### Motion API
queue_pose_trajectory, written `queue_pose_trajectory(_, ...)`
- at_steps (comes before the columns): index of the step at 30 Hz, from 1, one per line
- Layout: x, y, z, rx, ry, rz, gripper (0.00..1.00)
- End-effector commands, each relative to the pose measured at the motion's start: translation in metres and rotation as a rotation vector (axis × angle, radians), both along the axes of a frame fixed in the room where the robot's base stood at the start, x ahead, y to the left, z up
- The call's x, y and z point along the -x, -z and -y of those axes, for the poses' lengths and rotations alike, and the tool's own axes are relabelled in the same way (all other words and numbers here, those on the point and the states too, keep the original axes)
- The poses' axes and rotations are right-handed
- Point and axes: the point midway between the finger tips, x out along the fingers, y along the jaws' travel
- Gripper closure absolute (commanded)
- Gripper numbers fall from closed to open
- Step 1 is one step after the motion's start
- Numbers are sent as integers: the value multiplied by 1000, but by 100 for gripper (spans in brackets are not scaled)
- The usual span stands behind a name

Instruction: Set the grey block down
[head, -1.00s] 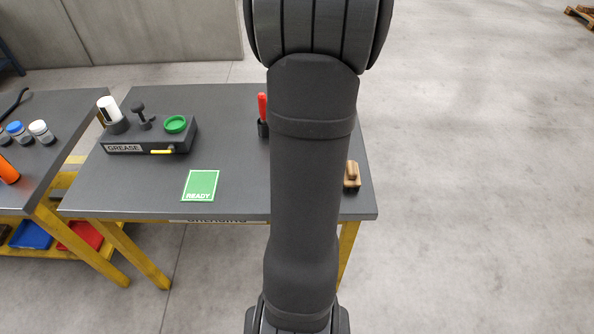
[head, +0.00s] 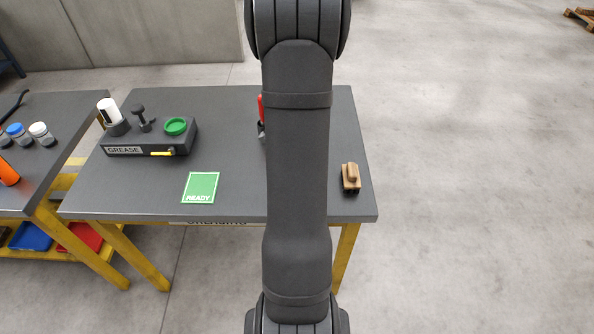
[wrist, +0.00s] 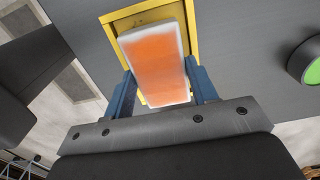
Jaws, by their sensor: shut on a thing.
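In the wrist view, my gripper (wrist: 162,88) has its two blue fingers closed on the sides of a block (wrist: 155,65). The block has pale grey edges and a broad orange face toward the camera. Beyond it is a yellow square frame (wrist: 190,25), partly covered by the block. I cannot tell whether the block touches the frame or is above it. In the head view, my arm hides or leaves out the gripper, the block and the frame.
The grey table (head: 235,150) carries a grease unit (head: 150,140), a green READY card (head: 201,187), a red-handled tool (head: 261,110) partly behind my arm and a wooden brush (head: 351,178). A side table (head: 50,165) at left holds small jars. A green disc (wrist: 313,70) shows at the wrist view's right.

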Motion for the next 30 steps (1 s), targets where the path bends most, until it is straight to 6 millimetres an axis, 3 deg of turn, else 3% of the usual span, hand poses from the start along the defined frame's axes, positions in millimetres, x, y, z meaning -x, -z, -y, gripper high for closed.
queue_pose_trajectory(15,0,12,0,0,0,1,86)
queue_pose_trajectory(16,0,12,0,0,0,0,46)
queue_pose_trajectory(19,0,12,0,0,0,0,26)
queue_pose_trajectory(30,0,8,0,0,0,1,26)
